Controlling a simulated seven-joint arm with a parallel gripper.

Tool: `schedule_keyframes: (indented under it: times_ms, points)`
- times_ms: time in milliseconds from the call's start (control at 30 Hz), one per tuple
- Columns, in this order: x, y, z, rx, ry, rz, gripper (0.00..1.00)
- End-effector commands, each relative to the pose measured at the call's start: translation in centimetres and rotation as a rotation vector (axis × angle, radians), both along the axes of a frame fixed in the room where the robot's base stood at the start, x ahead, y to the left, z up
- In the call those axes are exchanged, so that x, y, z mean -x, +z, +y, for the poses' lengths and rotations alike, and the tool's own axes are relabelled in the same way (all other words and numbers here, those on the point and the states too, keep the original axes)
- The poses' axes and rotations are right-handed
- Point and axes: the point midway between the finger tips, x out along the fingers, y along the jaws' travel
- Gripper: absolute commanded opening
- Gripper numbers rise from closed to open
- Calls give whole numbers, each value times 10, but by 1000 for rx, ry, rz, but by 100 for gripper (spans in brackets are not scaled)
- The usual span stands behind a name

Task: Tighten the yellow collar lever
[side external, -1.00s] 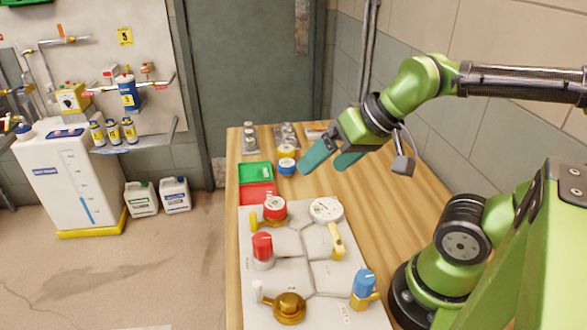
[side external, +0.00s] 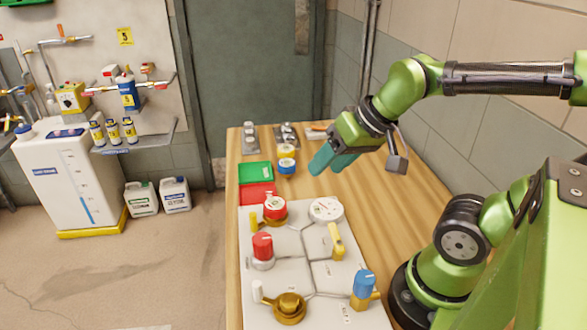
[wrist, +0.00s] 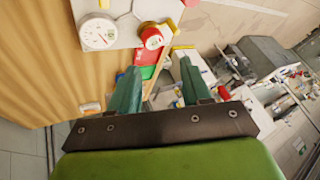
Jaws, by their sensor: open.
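A white panel (side external: 287,243) lies on the wooden bench with several fittings. A yellow lever (side external: 254,221) sticks out beside a brass collar under a red-topped fitting (side external: 275,208). Another yellow lever (side external: 336,242) stands below the white dial; I cannot tell for sure which is the collar lever. In the wrist view the white dial (wrist: 98,32) and red top (wrist: 152,37) show near the top edge. My gripper (side external: 328,170) is open and empty, above the bench beyond the panel's far edge; its two teal fingers also show in the wrist view (wrist: 158,86).
A red knob (side external: 262,247), a blue knob (side external: 364,283) and a brass fitting (side external: 289,307) rise from the panel. Green (side external: 255,172) and red (side external: 257,193) trays lie beyond it, beside a blue-and-yellow stack (side external: 287,160). The bench right of the panel is mostly bare.

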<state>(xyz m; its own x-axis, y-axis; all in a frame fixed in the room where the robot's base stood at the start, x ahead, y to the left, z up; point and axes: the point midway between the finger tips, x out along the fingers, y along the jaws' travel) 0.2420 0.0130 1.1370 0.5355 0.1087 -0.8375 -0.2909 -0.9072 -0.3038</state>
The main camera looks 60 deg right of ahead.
Motion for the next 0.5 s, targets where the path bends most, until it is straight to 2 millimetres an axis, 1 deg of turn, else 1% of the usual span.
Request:
schedule_keyframes:
  times_ms: [33,67,100,167,200,300,400,500]
  points:
    - [-7,-8,-19,74,-8,12,40]
    - [-12,-11,-32,128,-8,10,36]
    - [-20,-13,-48,207,0,-1,30]
    - [-32,-15,-73,332,21,-23,20]
    - [-41,-14,-88,414,45,-43,14]
    - [-63,-10,-116,602,135,-100,0]
    - [-85,-6,-131,760,265,-163,0]
    - [-105,-6,-133,883,435,-232,0]
